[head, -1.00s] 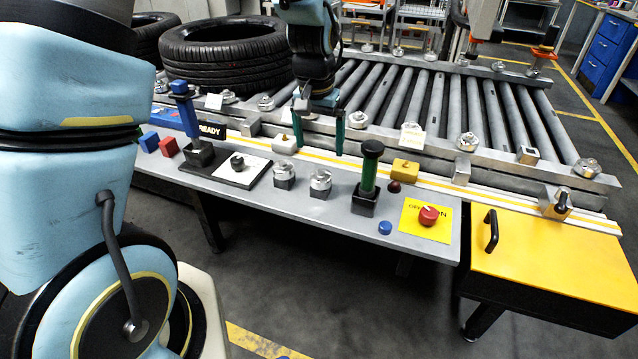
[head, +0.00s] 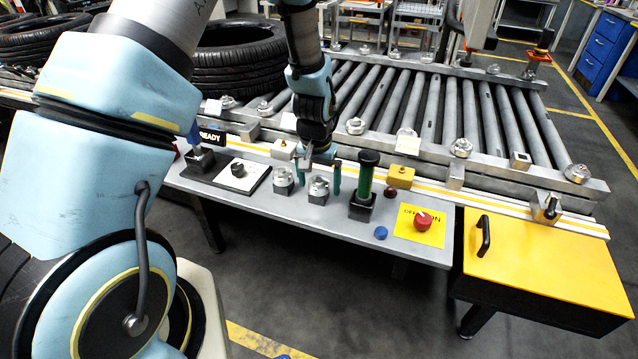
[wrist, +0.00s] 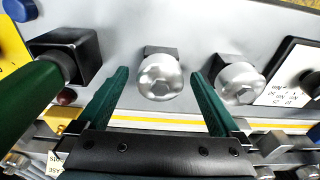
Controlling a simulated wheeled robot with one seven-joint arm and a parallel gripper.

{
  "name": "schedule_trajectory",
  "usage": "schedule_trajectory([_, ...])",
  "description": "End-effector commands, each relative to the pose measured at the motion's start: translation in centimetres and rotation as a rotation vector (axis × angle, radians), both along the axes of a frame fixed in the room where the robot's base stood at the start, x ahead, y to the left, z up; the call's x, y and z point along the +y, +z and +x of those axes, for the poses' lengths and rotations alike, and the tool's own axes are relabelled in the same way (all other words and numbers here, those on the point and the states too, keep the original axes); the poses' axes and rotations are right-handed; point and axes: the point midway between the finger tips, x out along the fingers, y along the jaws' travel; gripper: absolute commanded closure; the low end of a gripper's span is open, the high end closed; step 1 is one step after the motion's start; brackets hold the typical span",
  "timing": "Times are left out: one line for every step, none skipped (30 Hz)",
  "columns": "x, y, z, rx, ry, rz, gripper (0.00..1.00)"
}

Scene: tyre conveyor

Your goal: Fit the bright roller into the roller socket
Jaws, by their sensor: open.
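Two similar bright silver rollers stand on dark square mounts on the grey bench, a left one (head: 283,180) and a right one (head: 318,188). My gripper (head: 318,178) is open and low over the right one, its green fingers on either side. In the wrist view that roller (wrist: 160,78) lies between the fingertips of my gripper (wrist: 160,74), with visible gaps on both sides. The other roller (wrist: 241,82) is outside the right finger. I cannot tell which part is the roller socket. A black square holder (head: 362,207) has an upright green cylinder (head: 367,174) in it.
A yellow panel with a red knob (head: 423,221) and a blue button (head: 381,233) are to the right. A black-and-white panel with a dark knob (head: 238,171) is to the left. The roller conveyor (head: 440,110) lies behind, with a tyre (head: 240,58) on it.

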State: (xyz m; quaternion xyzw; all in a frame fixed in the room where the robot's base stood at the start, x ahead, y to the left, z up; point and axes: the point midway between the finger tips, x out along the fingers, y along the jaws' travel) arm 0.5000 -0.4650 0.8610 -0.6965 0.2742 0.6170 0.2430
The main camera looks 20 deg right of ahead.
Motion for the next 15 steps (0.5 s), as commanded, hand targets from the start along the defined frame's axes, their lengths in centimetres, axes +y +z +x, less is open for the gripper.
schedule_trajectory([-0.01, -0.06, 0.01, 0.000, 0.000, 0.000, 0.00])
schedule_trajectory([-0.02, -0.08, 0.02, -0.001, 0.000, -0.001, 0.00])
schedule_trajectory([-0.02, -0.08, 0.02, -0.001, 0.000, -0.001, 0.00])
schedule_trajectory([-0.02, -0.08, 0.02, -0.001, 0.000, -0.001, 0.00])
schedule_trajectory([-0.02, -0.08, 0.02, -0.001, 0.000, -0.001, 0.00])
schedule_trajectory([-0.01, -0.07, 0.01, -0.001, 0.000, -0.001, 0.00])
schedule_trajectory([-0.01, -0.07, 0.01, -0.001, 0.000, -0.001, 0.03])
schedule_trajectory([-0.01, -0.06, 0.01, 0.000, 0.000, 0.000, 0.07])
schedule_trajectory([-0.01, -0.06, 0.01, 0.000, 0.000, 0.000, 0.11])
schedule_trajectory([0.00, -0.06, 0.01, 0.000, 0.000, 0.000, 0.15])
schedule_trajectory([0.00, -0.06, 0.01, 0.000, 0.000, 0.000, 0.18])
schedule_trajectory([0.00, -0.05, 0.00, 0.000, 0.000, 0.000, 0.22])
schedule_trajectory([0.00, -0.05, 0.00, 0.000, 0.000, 0.000, 0.26])
schedule_trajectory([0.00, -0.05, 0.00, 0.000, 0.000, 0.000, 0.29])
schedule_trajectory([0.00, -0.05, 0.00, 0.000, 0.000, 0.000, 0.34])
